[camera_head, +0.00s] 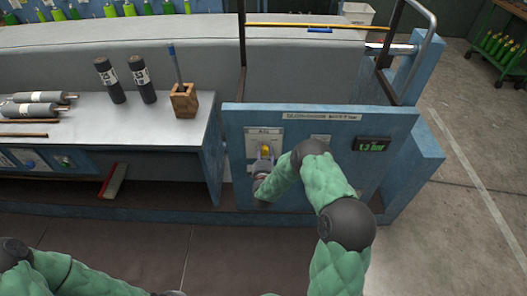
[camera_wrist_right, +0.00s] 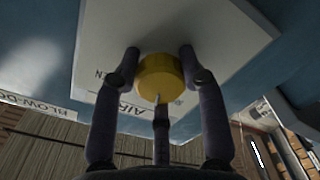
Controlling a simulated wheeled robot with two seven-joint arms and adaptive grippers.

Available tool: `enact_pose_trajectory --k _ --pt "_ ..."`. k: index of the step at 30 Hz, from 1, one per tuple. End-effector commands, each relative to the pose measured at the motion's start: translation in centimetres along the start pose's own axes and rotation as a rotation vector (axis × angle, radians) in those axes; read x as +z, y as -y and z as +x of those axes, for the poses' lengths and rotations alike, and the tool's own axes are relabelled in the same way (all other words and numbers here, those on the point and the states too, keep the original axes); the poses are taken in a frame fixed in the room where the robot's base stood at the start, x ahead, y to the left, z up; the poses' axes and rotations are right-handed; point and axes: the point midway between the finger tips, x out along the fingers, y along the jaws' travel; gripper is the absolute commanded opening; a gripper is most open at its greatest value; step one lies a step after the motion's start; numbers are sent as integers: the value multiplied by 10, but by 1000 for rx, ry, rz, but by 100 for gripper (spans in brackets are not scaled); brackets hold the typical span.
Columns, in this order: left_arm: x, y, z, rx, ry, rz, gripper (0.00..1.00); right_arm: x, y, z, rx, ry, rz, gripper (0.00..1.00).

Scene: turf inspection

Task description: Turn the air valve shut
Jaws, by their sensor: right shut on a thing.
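The air valve is a round yellow knob (camera_head: 265,149) on a pale plate (camera_head: 277,134) labelled "Air" on the blue panel. My right gripper (camera_head: 264,163) is at the knob, coming from below and in front of the panel. In the right wrist view the yellow knob (camera_wrist_right: 160,78) sits between the dark fingers of my right gripper (camera_wrist_right: 159,66), with a finger on each side and a third below. The gripper is shut on it. The lettering "AIR" shows on the plate, partly hidden by the fingers. My left arm shows at the lower left; its gripper is out of view.
A small green-lit display (camera_head: 372,144) and a second pale plate (camera_head: 320,141) are on the panel, the plate partly behind my right arm.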

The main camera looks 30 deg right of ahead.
Motion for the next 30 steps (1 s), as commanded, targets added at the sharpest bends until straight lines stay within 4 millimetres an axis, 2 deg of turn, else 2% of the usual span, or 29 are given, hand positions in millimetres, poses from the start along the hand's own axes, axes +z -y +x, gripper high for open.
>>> enact_pose_trajectory --k 15,30 --pt "0 0 1 0 0 0 0 3 -1 0 -1 8 -402 9" --pt "0 0 1 0 0 0 0 4 -2 0 1 10 -524 9"
